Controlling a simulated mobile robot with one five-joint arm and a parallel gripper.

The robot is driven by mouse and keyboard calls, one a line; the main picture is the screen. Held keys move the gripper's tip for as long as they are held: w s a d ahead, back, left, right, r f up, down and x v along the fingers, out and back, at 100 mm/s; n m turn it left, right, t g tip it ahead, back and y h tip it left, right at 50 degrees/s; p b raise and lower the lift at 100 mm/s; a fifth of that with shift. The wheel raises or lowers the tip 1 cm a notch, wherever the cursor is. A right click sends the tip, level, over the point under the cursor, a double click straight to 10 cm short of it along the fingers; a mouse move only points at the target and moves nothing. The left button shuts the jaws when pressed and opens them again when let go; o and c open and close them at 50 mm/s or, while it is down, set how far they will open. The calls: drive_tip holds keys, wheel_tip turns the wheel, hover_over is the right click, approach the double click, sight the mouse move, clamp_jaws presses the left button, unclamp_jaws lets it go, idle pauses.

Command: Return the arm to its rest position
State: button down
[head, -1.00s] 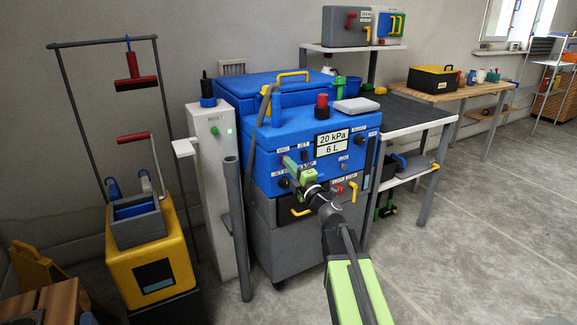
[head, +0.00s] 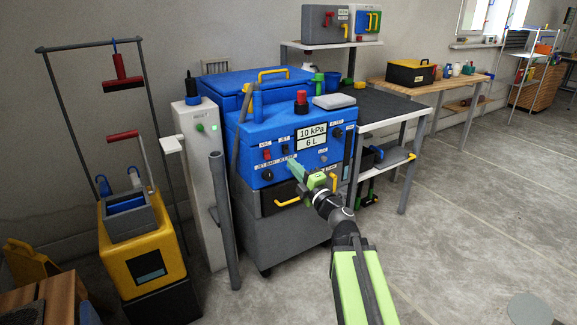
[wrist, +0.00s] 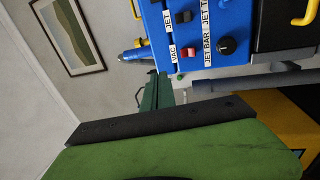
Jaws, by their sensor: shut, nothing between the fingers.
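My gripper (head: 296,168) shows in the head view at the end of my black and green arm, in front of the blue machine (head: 262,143). The fingers look closed and hold nothing. Whether the tips touch the machine's panel cannot be told. The panel has small switches, a dark knob and a display (head: 311,137) that reads 10 kPa, 6 L. In the wrist view my gripper's green fingers (wrist: 152,92) point up beside the panel's red switch (wrist: 187,52) and black knob (wrist: 227,46).
A pale post (head: 203,150) with a green light and a grey pipe (head: 222,195) stand left of the machine. A yellow bucket unit (head: 140,255) stands further left. A dark-topped table (head: 385,106) stands behind right. Open floor (head: 470,220) lies right of my arm.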

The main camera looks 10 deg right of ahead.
drive_tip(key=shift+a, duration=0.2)
drive_tip(key=a+m, duration=0.1)
drive_tip(key=a, duration=0.4)
drive_tip(key=w+d+f+m+g+h, duration=0.25)
drive_tip(key=d+f+m+h, duration=0.6)
drive_tip(key=m, duration=0.45)
drive_tip(key=s+f+m+g+h, duration=0.2)
drive_tip(key=s+f+m+g, duration=0.35)
drive_tip(key=f, duration=0.55)
drive_tip(key=s+a+f+m+g+y, duration=0.1)
drive_tip(key=s+a+f+g, duration=0.1)
drive_tip(key=s+f+g, duration=0.3)
drive_tip(key=s+a+f+m+g+y, duration=0.1)
drive_tip(key=s+a+g, duration=0.1)
drive_tip(key=s, duration=0.5)
drive_tip(key=s+a+f+g+y, duration=0.2)
drive_tip(key=s+a+f+g, duration=0.15)
drive_tip(key=s, duration=0.25)
wheel_tip(320, 180, up, 35)
drive_tip(key=p, duration=3.5)
drive_tip(key=shift+s+d+r+g, duration=0.2)
drive_tip(key=shift+s+d+g, duration=0.15)
drive_tip(key=shift+s+d, duration=0.05)
